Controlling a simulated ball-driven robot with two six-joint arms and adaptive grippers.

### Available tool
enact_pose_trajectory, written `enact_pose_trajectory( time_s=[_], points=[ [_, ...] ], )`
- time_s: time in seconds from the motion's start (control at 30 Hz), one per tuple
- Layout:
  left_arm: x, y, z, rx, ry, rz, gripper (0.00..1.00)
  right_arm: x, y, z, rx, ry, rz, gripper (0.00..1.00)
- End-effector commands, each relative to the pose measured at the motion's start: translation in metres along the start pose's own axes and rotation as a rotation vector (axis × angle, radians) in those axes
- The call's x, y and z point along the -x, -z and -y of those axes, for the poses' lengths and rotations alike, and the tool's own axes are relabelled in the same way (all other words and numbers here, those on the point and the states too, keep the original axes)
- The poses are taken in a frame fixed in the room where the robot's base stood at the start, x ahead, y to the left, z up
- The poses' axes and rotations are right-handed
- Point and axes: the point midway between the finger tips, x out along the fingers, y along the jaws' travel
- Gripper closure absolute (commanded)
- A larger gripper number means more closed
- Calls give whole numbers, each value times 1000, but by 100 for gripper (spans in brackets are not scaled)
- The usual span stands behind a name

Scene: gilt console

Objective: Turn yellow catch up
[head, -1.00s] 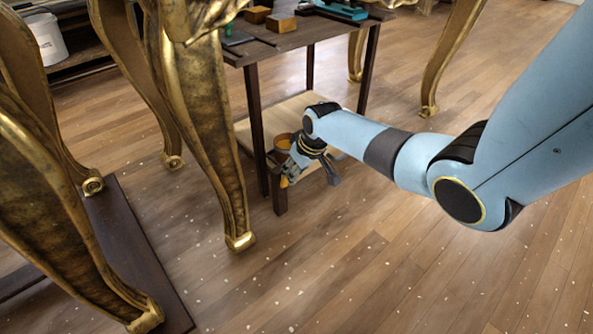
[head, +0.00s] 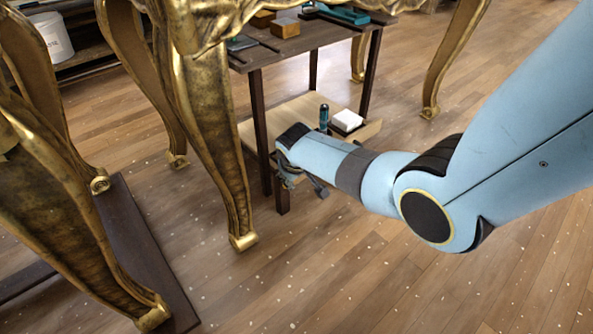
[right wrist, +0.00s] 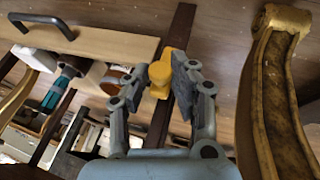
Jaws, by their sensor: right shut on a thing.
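The yellow catch (right wrist: 160,74) sits at the dark leg (right wrist: 182,28) of the small work table in the right wrist view. My right gripper (right wrist: 164,72) is shut on it, with its grey fingers on either side. The catch is hidden in that view. My left gripper is not in view.
The work table (head: 300,48) has a pale lower shelf or drawer (head: 255,128) bearing a teal-handled tool (head: 324,117) and a white block (head: 347,120). A gilt console leg (head: 213,150) stands close left of my gripper. Open floor lies in front.

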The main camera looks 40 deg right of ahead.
Motion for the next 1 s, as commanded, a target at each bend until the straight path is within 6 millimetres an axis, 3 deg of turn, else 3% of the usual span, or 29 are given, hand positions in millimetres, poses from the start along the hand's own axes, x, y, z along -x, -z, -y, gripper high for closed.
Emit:
enact_pose_trajectory(
  time_s=[0.4,0.43,0.6,1.0],
  points=[
    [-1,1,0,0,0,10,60,0,-2,4,12,-27,2,100],
    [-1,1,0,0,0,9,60,0,-2,4,12,-27,2,76],
    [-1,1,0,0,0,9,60,0,-1,3,12,-27,2,53],
    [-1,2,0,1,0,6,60,6,0,3,12,-28,-1,53]
  ],
)
